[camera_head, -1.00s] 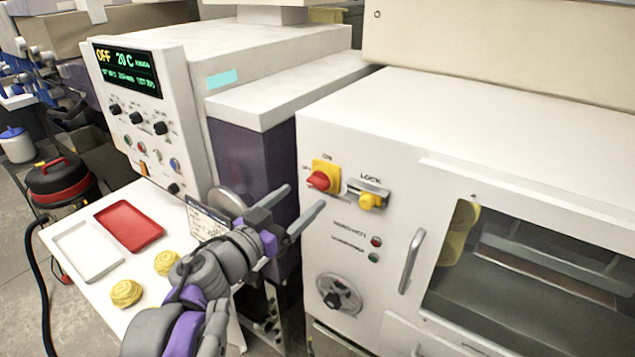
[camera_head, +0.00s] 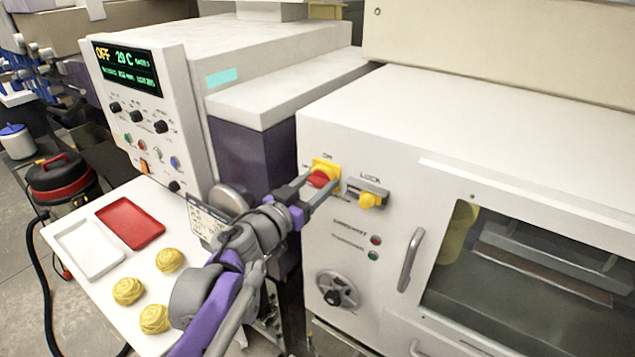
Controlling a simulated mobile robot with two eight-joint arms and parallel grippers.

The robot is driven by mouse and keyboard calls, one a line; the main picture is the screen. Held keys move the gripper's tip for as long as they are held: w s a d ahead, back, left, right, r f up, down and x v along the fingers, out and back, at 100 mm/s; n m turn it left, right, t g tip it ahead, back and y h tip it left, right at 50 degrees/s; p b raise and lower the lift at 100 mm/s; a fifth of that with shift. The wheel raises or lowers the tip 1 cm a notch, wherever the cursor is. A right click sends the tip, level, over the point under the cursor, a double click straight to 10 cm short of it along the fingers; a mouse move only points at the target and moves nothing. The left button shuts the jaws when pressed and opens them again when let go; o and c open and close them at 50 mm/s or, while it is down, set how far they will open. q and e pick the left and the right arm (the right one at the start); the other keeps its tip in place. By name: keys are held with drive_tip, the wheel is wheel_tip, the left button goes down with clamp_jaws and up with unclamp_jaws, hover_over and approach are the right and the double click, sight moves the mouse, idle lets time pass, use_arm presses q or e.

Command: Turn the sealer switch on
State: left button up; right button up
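The switch is a red knob (camera_head: 319,179) on a yellow plate (camera_head: 327,167) on the white machine front, with ON above it and a partly hidden label at its left. My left gripper (camera_head: 322,181) is at the knob, one finger on each side of it. The fingers look spread; I cannot tell whether they touch the knob. They hide part of the knob's sides and the plate. My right gripper is out of view.
A yellow lock knob (camera_head: 370,199) sits close to the right of the switch. A door handle (camera_head: 411,260) and handwheel (camera_head: 337,290) are lower. A control panel (camera_head: 131,75) reading OFF stands at left. A white table (camera_head: 92,284) bears a red tray (camera_head: 130,222) and yellow bundles.

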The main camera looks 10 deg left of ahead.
use_arm(q)
drive_tip(key=c, duration=0.7)
drive_tip(key=shift+c, duration=0.2)
drive_tip(key=m, duration=0.3)
drive_tip(key=shift+b, duration=0.35)
drive_tip(key=m, duration=0.3)
drive_tip(key=shift+m, duration=0.4)
drive_tip(key=m, duration=0.5)
drive_tip(key=m+p, duration=0.1)
drive_tip(key=m, duration=0.5)
